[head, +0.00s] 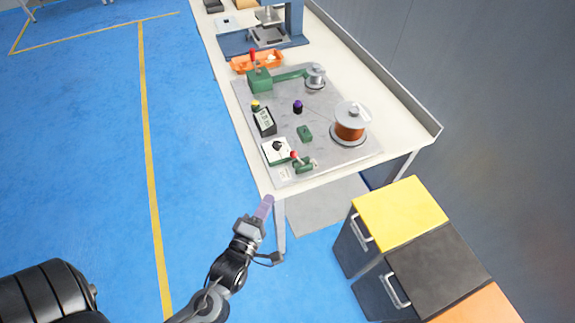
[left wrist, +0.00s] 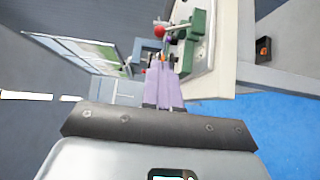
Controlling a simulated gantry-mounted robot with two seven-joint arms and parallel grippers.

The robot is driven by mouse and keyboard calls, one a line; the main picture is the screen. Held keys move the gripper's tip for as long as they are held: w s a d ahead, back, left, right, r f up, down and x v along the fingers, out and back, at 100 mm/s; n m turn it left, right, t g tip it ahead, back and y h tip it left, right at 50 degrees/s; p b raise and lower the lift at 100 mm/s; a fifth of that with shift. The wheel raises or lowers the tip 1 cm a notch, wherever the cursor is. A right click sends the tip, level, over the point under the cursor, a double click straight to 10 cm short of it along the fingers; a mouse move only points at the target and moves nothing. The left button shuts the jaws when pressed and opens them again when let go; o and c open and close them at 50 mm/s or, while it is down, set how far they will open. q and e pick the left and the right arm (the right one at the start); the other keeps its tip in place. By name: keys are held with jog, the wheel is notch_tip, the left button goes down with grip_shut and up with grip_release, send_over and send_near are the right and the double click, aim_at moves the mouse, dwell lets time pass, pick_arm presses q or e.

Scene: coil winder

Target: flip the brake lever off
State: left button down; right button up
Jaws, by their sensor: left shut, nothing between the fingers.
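A small lever with a red knob (head: 294,154) stands on a green base (head: 305,165) at the near edge of the grey plate on the bench. In the left wrist view the red knob (left wrist: 159,31) and green base (left wrist: 197,28) lie beyond the fingers. My left gripper (head: 265,206) has purple fingers, is shut and empty, and is in front of the bench's near corner, apart from both levers. My right gripper is not in view.
The grey plate (head: 325,95) also bears a copper spool (head: 350,125), a white panel with a black knob (head: 276,151), a black meter (head: 264,121) and a green block (head: 304,133). Cabinets with yellow (head: 400,213) and black tops stand at the right.

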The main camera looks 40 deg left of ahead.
pick_arm(q)
jog(key=b, duration=0.1)
send_near(298, 159)
jog(key=w+a, duration=0.1)
jog(key=w+r, duration=0.1)
jog(key=w, duration=0.1)
jog(key=w+a+r, duration=0.1)
jog(key=shift+w+a+r, duration=0.2)
jog(key=shift+a, duration=0.1)
